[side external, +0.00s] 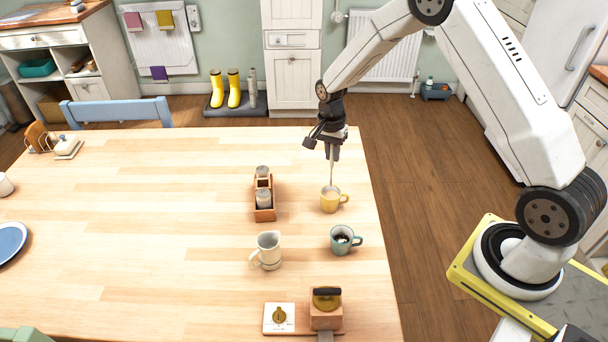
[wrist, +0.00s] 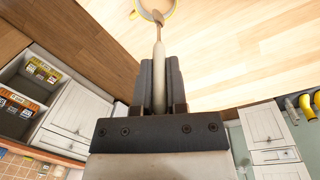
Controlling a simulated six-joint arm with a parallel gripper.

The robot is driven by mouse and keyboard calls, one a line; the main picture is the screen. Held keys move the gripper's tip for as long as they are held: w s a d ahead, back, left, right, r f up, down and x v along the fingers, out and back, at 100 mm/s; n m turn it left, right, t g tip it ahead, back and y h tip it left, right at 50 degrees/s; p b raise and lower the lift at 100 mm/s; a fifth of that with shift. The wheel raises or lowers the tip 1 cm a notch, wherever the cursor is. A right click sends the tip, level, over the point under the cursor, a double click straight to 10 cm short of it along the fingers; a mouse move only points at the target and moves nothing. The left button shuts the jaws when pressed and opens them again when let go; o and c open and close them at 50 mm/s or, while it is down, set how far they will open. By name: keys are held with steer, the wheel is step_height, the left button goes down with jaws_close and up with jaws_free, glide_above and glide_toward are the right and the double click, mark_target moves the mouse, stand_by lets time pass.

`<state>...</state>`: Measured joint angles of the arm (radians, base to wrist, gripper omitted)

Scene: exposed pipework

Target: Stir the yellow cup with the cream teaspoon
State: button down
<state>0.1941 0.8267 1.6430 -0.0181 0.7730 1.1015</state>
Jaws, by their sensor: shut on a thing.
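The yellow cup (side external: 330,201) stands upright on the wooden table near its right edge, with its handle to the right. My gripper (side external: 332,153) is above the cup, pointing down, shut on the cream teaspoon (side external: 331,174). In the wrist view, the teaspoon (wrist: 159,62) runs out from between the fingers (wrist: 159,85), and its bowl end reaches over the yellow cup (wrist: 152,7), which is cut off by the top edge. The spoon's tip is at the cup's mouth; I cannot tell how deep it sits.
A teal mug (side external: 343,240) with dark contents stands in front of the yellow cup. A wooden caddy (side external: 264,205) with jars stands to the left, and a cream jug (side external: 268,251) front left. Wooden blocks with brass fittings (side external: 325,307) sit at the front. The table's left middle is clear.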

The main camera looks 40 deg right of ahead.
steer(key=shift+r, duration=0.1)
stand_by(0.4)
steer(key=shift+r, duration=2.4)
